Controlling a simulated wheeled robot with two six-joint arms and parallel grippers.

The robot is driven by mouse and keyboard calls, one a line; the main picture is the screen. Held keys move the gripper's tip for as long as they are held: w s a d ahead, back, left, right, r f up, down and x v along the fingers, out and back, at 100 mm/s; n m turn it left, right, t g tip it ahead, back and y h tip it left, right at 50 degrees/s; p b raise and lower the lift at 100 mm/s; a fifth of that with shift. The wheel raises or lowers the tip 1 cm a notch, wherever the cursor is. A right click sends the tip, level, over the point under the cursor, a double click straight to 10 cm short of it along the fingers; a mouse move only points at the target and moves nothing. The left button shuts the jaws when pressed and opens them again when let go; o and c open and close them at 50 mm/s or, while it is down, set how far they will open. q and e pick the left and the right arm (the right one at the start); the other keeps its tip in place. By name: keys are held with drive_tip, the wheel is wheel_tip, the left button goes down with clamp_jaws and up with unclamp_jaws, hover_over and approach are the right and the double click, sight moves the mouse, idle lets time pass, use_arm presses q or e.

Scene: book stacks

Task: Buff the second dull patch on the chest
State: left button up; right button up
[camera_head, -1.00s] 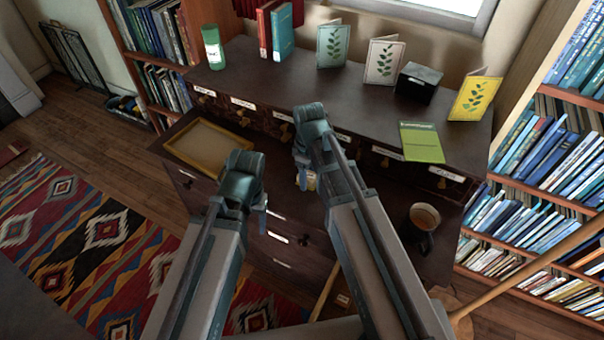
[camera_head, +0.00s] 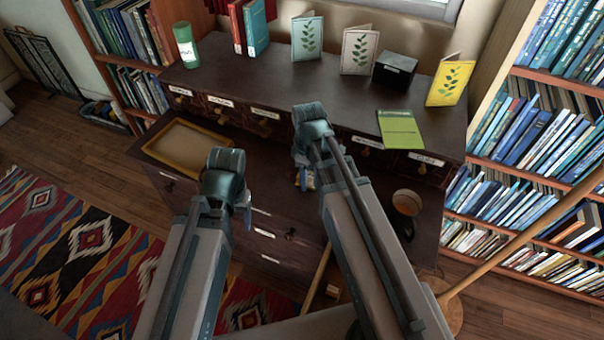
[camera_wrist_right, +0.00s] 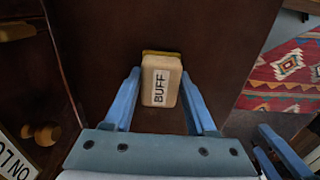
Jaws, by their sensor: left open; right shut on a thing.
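The dark wooden chest (camera_head: 275,190) has a lower ledge and drawers, and its dark brown surface fills the right wrist view (camera_wrist_right: 215,40). A tan block labelled BUFF (camera_wrist_right: 161,84), with a yellow strip at its far edge, sits between the fingers of my right gripper (camera_wrist_right: 160,90), which is shut on it. In the head view my right gripper (camera_head: 304,180) is over the ledge, with its fingers mostly hidden by the arm. My left gripper (camera_head: 242,212) is open and empty, to the left of it. I cannot make out any dull patch.
A framed tray (camera_head: 187,147) lies left on the ledge and a mug (camera_head: 407,203) stands right. The upper top holds a green jar (camera_head: 187,46), books (camera_head: 256,28), cards (camera_head: 359,52) and a black box (camera_head: 394,69). A slanting wooden pole (camera_head: 530,240) is at right.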

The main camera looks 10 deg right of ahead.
sight(294, 178)
drive_tip(key=shift+s+d+r, duration=0.1)
drive_tip(key=shift+s+d, duration=0.4)
drive_tip(key=shift+d, duration=0.2)
drive_tip(key=shift+s+d, duration=0.45)
drive_tip(key=shift+d, duration=0.2)
drive_tip(key=shift+f, duration=0.2)
drive_tip(key=shift+w+a+r, duration=0.1)
drive_tip(key=shift+w+a, duration=0.5)
drive_tip(key=shift+a, duration=0.2)
drive_tip(key=shift+w+a+r, duration=0.1)
drive_tip(key=shift+w+a, duration=0.45)
drive_tip(key=shift+a, duration=0.2)
drive_tip(key=shift+w+a+f, duration=0.1)
drive_tip(key=shift+w+a, duration=0.45)
drive_tip(key=shift+a, duration=0.2)
drive_tip(key=shift+w+a+f, duration=0.1)
drive_tip(key=shift+w+a, duration=0.4)
drive_tip(key=shift+a, duration=0.25)
drive_tip(key=shift+w+a+r, duration=0.1)
drive_tip(key=shift+w+a, duration=0.5)
drive_tip(key=shift+a, duration=0.2)
drive_tip(key=shift+w+a, duration=0.6)
drive_tip(key=shift+a, duration=0.15)
drive_tip(key=shift+r, duration=0.1)
